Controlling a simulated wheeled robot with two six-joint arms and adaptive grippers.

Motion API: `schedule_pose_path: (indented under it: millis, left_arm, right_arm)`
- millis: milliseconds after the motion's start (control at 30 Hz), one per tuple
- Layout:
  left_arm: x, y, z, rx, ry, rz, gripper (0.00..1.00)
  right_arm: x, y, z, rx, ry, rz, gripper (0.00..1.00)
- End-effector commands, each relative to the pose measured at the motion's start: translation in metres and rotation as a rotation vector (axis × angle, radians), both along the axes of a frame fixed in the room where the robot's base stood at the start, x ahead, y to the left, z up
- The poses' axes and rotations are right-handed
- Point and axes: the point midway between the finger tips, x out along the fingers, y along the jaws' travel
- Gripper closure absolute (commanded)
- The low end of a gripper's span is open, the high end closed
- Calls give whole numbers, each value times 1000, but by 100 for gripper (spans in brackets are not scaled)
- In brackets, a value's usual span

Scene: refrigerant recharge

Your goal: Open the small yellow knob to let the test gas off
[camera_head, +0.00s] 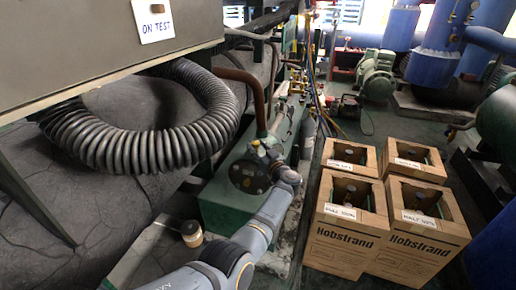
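My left arm comes in from the bottom and reaches up to the green machine housing (222,205). My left gripper (262,150) is at the top of that housing, beside its dark round face (248,177). It is small and partly turned away, so its fingers and anything between them cannot be made out. Small yellow or brass fittings (297,86) show behind and above it, among thin pipes and hoses. I cannot tell which of them is the small yellow knob. My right gripper is not in view.
A thick ribbed hose (140,145) hangs at left under a cabinet with an "ON TEST" sign (154,18). A small lidded jar (192,233) stands left of my arm. Blue tanks stand behind.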

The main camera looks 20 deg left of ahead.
Motion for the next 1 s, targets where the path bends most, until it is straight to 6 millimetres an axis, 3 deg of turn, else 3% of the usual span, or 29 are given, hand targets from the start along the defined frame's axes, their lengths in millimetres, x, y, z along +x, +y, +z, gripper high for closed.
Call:
schedule_pose_path:
  millis: [400, 800, 1000]
  left_arm:
    - [0, 0, 4, -2, -1, 0, 46]
    - [0, 0, 83, -1, -2, 0, 46]
    - [0, 0, 99, 0, 0, 0, 46]
  right_arm:
    - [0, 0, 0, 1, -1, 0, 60]
    - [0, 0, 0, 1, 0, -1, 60]
    - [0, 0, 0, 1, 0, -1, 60]
